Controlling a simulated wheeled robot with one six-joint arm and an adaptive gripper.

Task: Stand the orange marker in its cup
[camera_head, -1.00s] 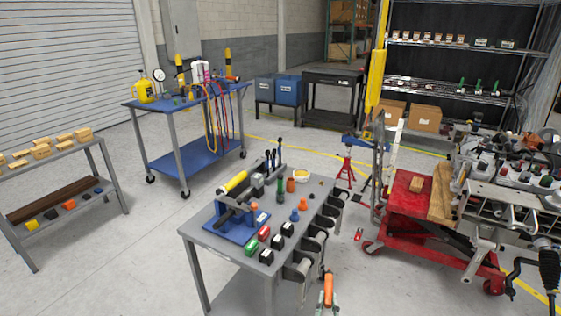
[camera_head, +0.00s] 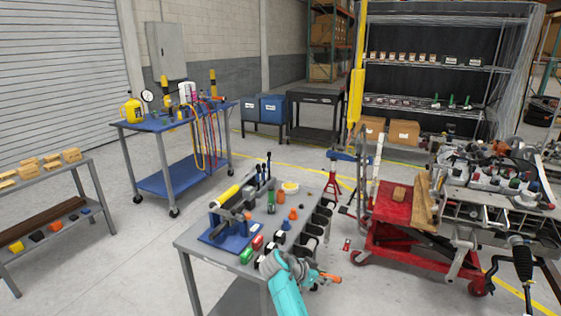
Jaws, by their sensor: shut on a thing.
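My gripper (camera_head: 312,274) is at the front right corner of the grey workbench, its teal wrist rising from the bottom of the picture. It is shut on the orange marker (camera_head: 331,278), which lies roughly level and points right. The gripper covers part of the marker. Several dark and grey cups (camera_head: 322,215) hang in a row along the right edge of the workbench. The nearest cups are partly hidden behind my gripper. I cannot tell which cup is the marker's own.
The grey workbench (camera_head: 205,246) carries a blue fixture with a yellow-handled tool (camera_head: 228,194), small orange and green pieces, and red, green and black blocks. A red cart (camera_head: 398,206) stands to the right.

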